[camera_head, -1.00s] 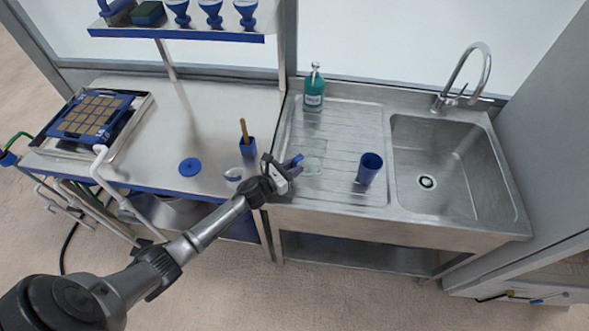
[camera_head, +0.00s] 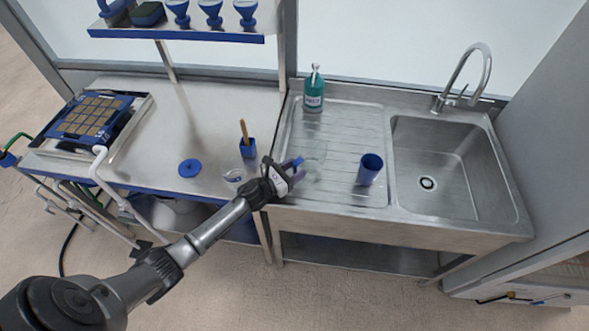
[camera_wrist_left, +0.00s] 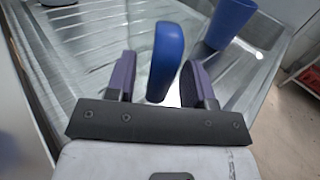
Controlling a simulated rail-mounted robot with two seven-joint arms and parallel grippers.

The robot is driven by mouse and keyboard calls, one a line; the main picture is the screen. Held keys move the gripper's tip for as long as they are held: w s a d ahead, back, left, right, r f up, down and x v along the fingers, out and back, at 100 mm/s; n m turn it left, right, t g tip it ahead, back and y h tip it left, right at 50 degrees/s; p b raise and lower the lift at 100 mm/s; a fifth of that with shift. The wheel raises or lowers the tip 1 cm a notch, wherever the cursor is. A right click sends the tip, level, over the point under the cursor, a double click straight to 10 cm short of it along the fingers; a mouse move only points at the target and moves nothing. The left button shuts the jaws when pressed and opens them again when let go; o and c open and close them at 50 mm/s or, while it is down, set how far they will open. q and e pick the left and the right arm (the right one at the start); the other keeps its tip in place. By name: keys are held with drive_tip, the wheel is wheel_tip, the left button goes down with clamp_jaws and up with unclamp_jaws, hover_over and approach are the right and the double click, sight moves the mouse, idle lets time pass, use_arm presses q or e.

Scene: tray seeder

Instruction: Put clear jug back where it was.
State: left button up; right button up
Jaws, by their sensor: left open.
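The clear jug (camera_head: 315,152) stands on the ribbed drainboard left of the sink; its see-through body is hard to make out. Its blue handle (camera_wrist_left: 166,58) points toward my left gripper and also shows in the head view. My left gripper (camera_head: 292,173) is at the drainboard's left front, at the handle. In the left wrist view its two purple fingers (camera_wrist_left: 160,82) are open, one on each side of the handle, with gaps visible. My right gripper is in neither view.
A blue cup (camera_head: 370,168) stands right of the jug, and a teal bottle (camera_head: 314,92) stands behind it. On the left table are a blue holder with a wooden-handled tool (camera_head: 247,146), a blue disc (camera_head: 190,168) and a seed tray (camera_head: 92,116). The sink basin (camera_head: 455,165) is empty.

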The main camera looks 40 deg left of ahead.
use_arm(q)
drive_tip(key=shift+r, duration=0.1)
drive_tip(key=shift+s, duration=0.15)
drive_tip(key=v, duration=1.1)
drive_tip(key=shift+s, duration=0.3)
drive_tip(key=n, duration=0.1)
drive_tip(key=n+y, duration=0.1)
drive_tip(key=shift+s+d+n, duration=0.2)
drive_tip(key=shift+n, duration=0.1)
drive_tip(key=s+d+n+g+y, duration=0.1)
drive_tip(key=s+d+n+g, duration=0.6)
drive_tip(key=s+n, duration=0.5)
drive_tip(key=s+d+n+g+y, duration=0.1)
drive_tip(key=s+d+n+g, duration=0.6)
drive_tip(key=n, duration=1.4)
drive_tip(key=s+d, duration=0.2)
drive_tip(key=s, duration=0.2)
drive_tip(key=shift+s+d+f+n+y, duration=0.25)
drive_tip(key=shift+s+f+n+y, duration=0.05)
drive_tip(key=shift+s+n, duration=0.1)
